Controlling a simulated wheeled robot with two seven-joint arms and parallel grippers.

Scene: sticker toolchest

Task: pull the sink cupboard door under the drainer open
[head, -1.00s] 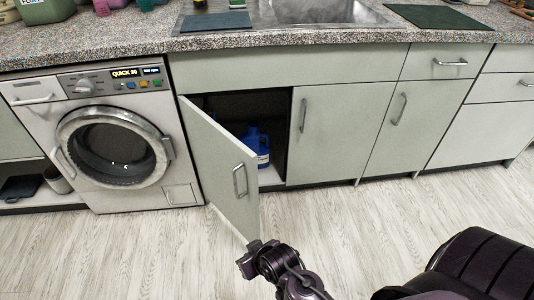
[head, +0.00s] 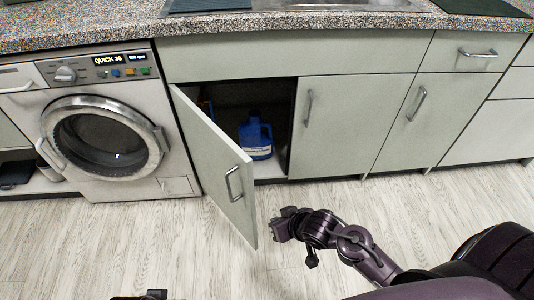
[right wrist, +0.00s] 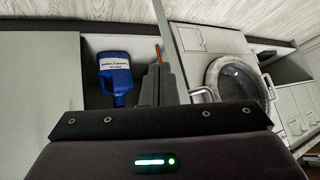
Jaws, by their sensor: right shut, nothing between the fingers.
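The sink cupboard door (head: 214,165) is a pale grey-green panel hinged at its left side. It stands part way open, swung out over the floor. Its metal bar handle (head: 234,184) is on the outer face near the free edge. My right gripper (head: 277,229) is shut and empty, low down just right of the door's free edge, on the inner side. In the right wrist view its fingers (right wrist: 159,88) point toward the open cupboard, with the door edge (right wrist: 174,50) close by; contact cannot be told. A dark tip (head: 140,296), probably my left gripper, barely shows at the bottom edge.
A blue bottle (head: 256,138) stands inside the cupboard; it also shows in the right wrist view (right wrist: 115,77). A washing machine (head: 103,135) stands left of the door. Closed cupboard doors (head: 340,125) lie to the right. The floor (head: 60,250) in front is clear.

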